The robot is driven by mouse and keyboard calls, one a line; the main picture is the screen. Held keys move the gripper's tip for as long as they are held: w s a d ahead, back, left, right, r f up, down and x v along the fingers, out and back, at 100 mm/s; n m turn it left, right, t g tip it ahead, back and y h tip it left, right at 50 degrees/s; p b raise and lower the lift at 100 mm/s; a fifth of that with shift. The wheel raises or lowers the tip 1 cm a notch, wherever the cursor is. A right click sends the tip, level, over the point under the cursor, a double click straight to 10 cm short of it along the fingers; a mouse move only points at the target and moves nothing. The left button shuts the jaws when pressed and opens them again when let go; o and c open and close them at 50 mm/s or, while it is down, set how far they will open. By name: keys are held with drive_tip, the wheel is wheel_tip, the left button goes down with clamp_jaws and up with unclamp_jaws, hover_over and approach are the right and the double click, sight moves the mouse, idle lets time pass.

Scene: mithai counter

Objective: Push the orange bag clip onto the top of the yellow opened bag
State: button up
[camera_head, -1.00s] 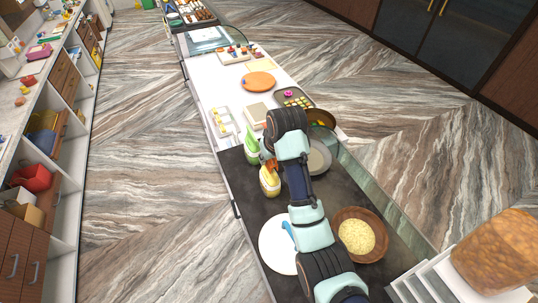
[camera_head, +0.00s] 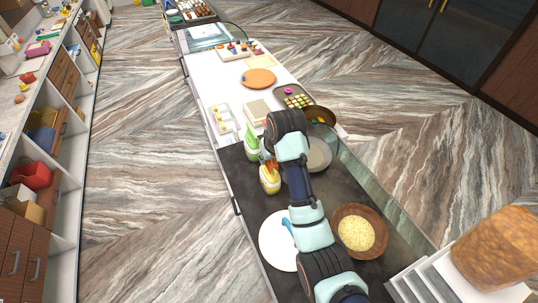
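The yellow opened bag (camera_head: 270,184) stands upright on the dark part of the counter, left of my arm. The orange bag clip (camera_head: 271,168) shows as a small orange patch right at the top of the yellow bag. I cannot tell whether it is seated on the bag's edge or just above it. My gripper (camera_head: 268,157) is at the clip, over the bag's top. It is small in view and partly hidden by my own wrist, so its fingers and their grip on the clip are not clear.
A green and white bag (camera_head: 252,148) stands close behind the yellow bag. A white plate (camera_head: 271,246) with a blue item, a wooden bowl of pale food (camera_head: 375,234) and a grey plate (camera_head: 319,156) are nearby. The dark counter (camera_head: 238,180) left of the yellow bag is clear.

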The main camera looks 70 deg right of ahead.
drive_tip(key=shift+f, duration=0.15)
drive_tip(key=o, duration=1)
drive_tip(key=shift+o, duration=0.5)
drive_tip(key=o, duration=0.4)
drive_tip(key=shift+r, duration=3.5)
